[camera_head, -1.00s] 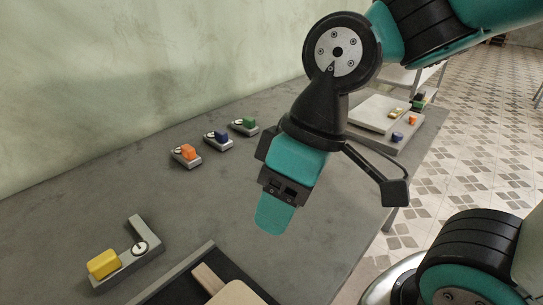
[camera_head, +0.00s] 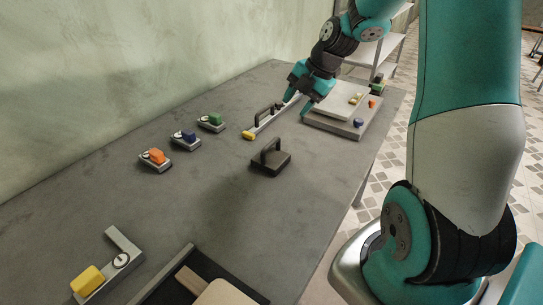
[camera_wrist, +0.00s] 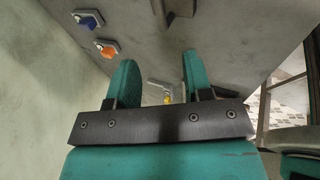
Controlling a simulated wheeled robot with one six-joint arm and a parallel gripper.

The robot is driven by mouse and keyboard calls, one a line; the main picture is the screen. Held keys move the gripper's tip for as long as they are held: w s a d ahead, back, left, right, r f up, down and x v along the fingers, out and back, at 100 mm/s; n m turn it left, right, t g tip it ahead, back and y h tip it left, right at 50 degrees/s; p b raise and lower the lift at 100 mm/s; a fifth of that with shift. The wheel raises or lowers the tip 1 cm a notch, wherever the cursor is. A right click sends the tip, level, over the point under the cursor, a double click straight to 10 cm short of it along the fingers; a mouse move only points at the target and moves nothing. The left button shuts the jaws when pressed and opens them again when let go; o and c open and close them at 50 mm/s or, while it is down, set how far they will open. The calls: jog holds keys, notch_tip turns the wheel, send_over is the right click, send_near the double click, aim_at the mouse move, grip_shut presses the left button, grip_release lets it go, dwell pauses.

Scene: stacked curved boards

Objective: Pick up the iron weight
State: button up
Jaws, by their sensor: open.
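The iron weight (camera_head: 271,162) looks like a dark block with a black arched handle. It stands upright on the grey table, near its middle, in the head view. My gripper (camera_head: 296,105) is open and empty, beyond the weight and to its right, above the table near the stacked boards. In the wrist view my gripper (camera_wrist: 160,80) shows two teal fingers spread apart with nothing held between them. Dark shapes at the top of the wrist view may be the weight's handle, but I cannot tell for sure.
A long bar with a yellow end (camera_head: 249,135) lies behind the weight. A dark tray (camera_head: 184,283) is nearest.

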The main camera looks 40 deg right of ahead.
aim_at(271, 142)
jog(key=p+x, duration=0.2)
jog(key=x, duration=0.9)
jog(key=shift+s, duration=0.1)
jog(key=shift+p+x, duration=1.2)
jog(key=shift+x, duration=1.45)
grip_shut()
jog(key=shift+r, duration=0.1)
